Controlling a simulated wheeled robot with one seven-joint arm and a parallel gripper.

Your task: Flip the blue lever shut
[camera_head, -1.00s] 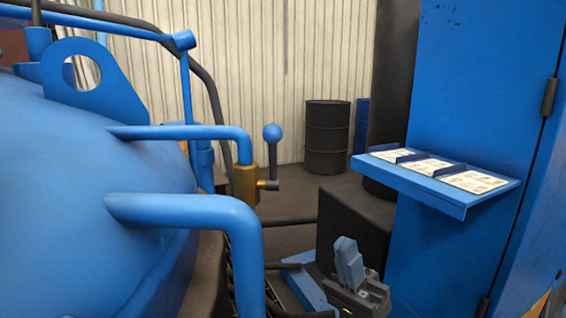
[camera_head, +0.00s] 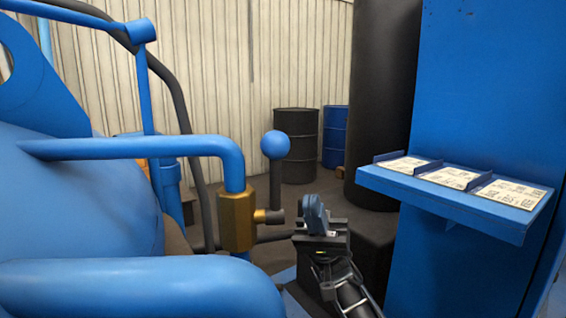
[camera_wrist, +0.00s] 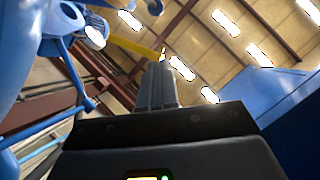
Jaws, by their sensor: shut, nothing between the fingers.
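The lever is a dark upright stem topped with a blue ball (camera_head: 275,145). It stands on the right side of a brass valve body (camera_head: 237,220) at the end of a blue pipe in the head view. The stem points straight up. My gripper (camera_head: 315,208) is to the right of the lever and lower than its ball, with clear space between them. Its fingers point up and are closed together with nothing in them. In the wrist view the closed fingers (camera_wrist: 157,85) point up toward the roof. I cannot clearly identify the lever there.
A large blue vessel (camera_head: 90,205) with thick pipes fills the left. A blue cabinet (camera_head: 480,90) with a shelf (camera_head: 440,203) holding printed cards stands at the right. A black drum (camera_head: 297,145) and a blue drum (camera_head: 335,135) stand behind.

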